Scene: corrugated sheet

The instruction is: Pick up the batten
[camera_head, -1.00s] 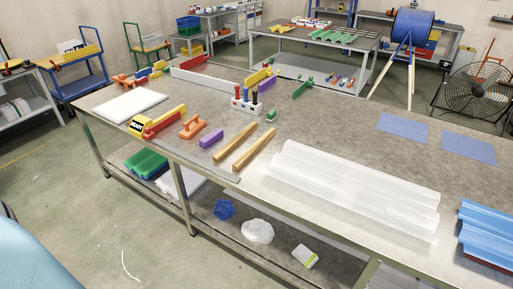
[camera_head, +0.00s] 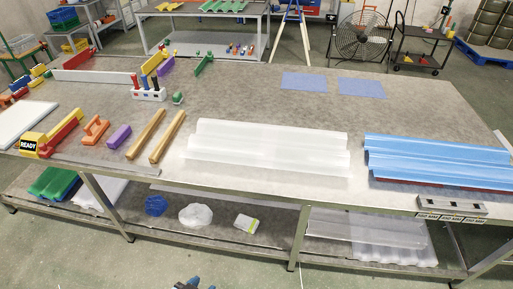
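Two wooden battens lie side by side on the grey workbench (camera_head: 270,100), left of the middle. The left batten (camera_head: 146,133) and the right batten (camera_head: 168,137) run at a slant, with a narrow gap between them. Both lie flat and are fully visible. Neither of my grippers can be made out. A small dark and blue shape shows at the bottom edge, too cut off to identify.
A purple block (camera_head: 119,136) and an orange tool (camera_head: 95,130) lie left of the battens. Clear corrugated sheets (camera_head: 268,148) lie to the right, with blue corrugated sheets (camera_head: 430,158) beyond.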

